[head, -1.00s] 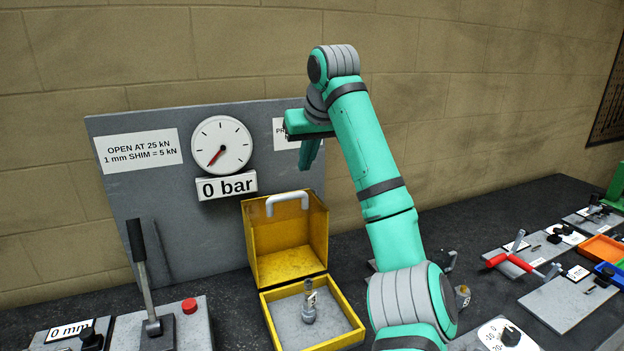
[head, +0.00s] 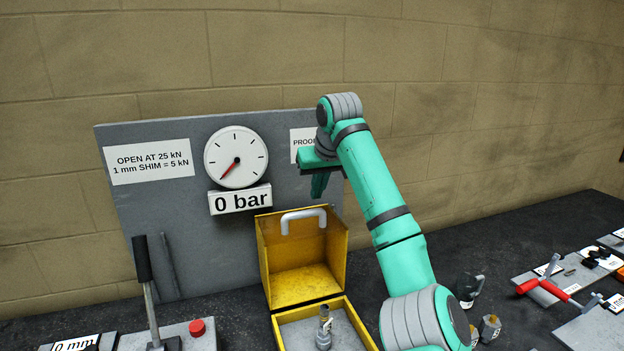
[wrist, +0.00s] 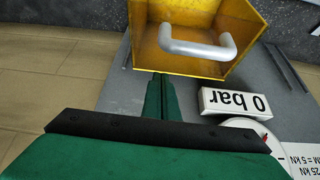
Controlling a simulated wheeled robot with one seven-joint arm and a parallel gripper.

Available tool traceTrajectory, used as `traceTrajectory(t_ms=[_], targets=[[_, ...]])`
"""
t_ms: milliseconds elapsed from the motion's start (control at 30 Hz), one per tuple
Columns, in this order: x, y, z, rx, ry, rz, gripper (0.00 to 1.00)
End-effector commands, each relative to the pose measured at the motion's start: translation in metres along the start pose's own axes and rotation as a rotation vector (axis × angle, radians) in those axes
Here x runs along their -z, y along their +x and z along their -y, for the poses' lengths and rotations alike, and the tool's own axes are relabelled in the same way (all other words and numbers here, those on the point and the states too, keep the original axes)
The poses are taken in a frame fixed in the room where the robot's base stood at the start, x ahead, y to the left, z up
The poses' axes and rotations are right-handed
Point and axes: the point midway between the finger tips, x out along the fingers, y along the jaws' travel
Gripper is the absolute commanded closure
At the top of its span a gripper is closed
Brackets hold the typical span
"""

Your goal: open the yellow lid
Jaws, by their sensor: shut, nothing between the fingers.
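The yellow lid (head: 303,262) stands raised and tilted back behind its yellow box (head: 281,333) in the head view, so the box is open. A light grey bar handle (head: 303,216) sits on the lid near its upper edge. The lid (wrist: 237,42) and its handle (wrist: 197,49) also show in the wrist view. My gripper (head: 319,186) is shut and empty, just above and right of the lid's top in the head view. In the wrist view my gripper (wrist: 160,84) ends close to the lid's edge. I cannot tell whether they touch.
A metal fitting (head: 323,330) stands inside the box. Behind is a grey panel with a gauge (head: 237,157) and a "0 bar" sign (head: 239,199). A lever (head: 145,275) and red button (head: 197,327) are at left. A red-handled fixture (head: 548,289) is at right.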

Motion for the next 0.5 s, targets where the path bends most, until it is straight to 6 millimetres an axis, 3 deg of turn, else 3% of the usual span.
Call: traceTrajectory(t_ms=[67,500], targets=[[0.002,0.015,0.008,0.004,-0.009,0.001,1.0],[-0.031,0.0,0.016,0.009,-0.018,-0.001,1.0]])
